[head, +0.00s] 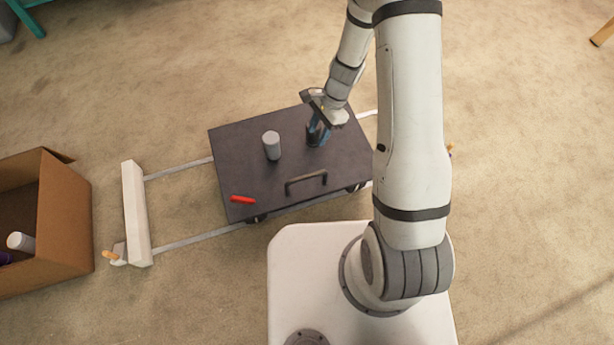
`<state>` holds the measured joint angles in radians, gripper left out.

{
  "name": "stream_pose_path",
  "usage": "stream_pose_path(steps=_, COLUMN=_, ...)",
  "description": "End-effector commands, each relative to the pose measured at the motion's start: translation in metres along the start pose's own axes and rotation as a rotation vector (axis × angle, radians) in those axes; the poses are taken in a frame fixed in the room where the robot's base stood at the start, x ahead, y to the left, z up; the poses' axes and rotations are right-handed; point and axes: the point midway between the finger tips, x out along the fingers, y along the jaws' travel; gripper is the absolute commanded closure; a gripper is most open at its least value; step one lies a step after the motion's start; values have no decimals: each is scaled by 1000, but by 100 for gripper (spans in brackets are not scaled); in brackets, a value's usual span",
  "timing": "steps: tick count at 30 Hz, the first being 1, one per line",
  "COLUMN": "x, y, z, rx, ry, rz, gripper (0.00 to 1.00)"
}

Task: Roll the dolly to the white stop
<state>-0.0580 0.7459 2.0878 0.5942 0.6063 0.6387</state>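The dolly (250,175) is a dark flat platform on small wheels. It stands across two pale rails (190,168). A dark handle (306,182) rises near its front edge. The white stop (135,213) is a pale bar lying across the left ends of the rails, with a clear gap between it and the dolly. My gripper (318,132) points down over the back right part of the dolly, with bluish fingers at a small dark upright thing. I cannot tell whether the fingers grip it.
A grey cylinder (271,145) stands on the dolly, and a red stick-like thing (243,199) lies near its front left corner. An open cardboard box (62,225) holding a white cylinder (21,242) stands at the far left. The rails between dolly and stop look clear.

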Motion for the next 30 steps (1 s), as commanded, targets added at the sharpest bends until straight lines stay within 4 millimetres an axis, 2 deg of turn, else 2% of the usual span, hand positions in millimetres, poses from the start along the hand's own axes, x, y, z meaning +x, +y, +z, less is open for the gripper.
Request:
stream_pose_path(steps=1, x=39, y=-1, z=-12, rx=49, ry=-12, rz=17, gripper=62)
stream_pose_path(steps=3, x=68, y=-2, z=-21, rx=112, ry=-22, rz=30, gripper=62)
stream_pose_path(steps=6, x=97, y=-2, z=-28, rx=175, ry=-31, rz=44, gripper=62)
stream_pose_path(steps=14, x=131, y=0, z=-33, rx=222, ry=-36, rz=55, gripper=62)
stream_pose_path(steps=22, x=175, y=2, z=-31, rx=221, ry=-35, rz=55, gripper=62)
stream_pose_path(steps=30, x=192, y=3, z=-29, rx=218, ry=-35, rz=54, gripper=62)
